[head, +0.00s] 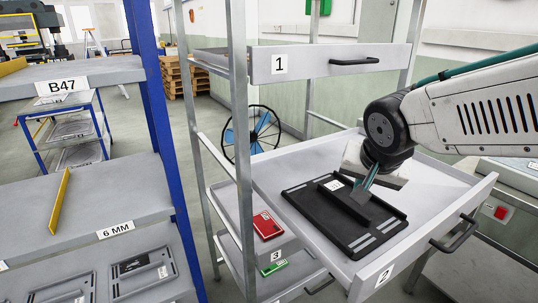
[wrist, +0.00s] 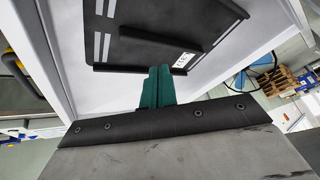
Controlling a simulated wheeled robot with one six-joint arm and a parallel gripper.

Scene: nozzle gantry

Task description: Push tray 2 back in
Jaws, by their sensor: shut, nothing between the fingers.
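Tray 2 (head: 475,202) is a light grey drawer pulled out of the metal rack toward the front right, with a "2" label and a dark bar handle (head: 455,235) on its front. A black plate (head: 318,207) with a raised rib and a small white label lies in it; the plate also shows in the wrist view (wrist: 130,35). My gripper (head: 363,190) is over the tray, fingers angled down near the plate's rib. In the wrist view its teal fingers (wrist: 157,88) are together and hold nothing. I cannot tell whether the fingertips touch the plate.
Tray 1 (head: 310,62) sits above in the rack. Tray 3 (head: 228,198) is below, with a red case (head: 267,225); a green item (head: 273,267) lies lower. A rack post (head: 240,130) stands left of tray 2. A blue-framed shelf (head: 105,190) is at left.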

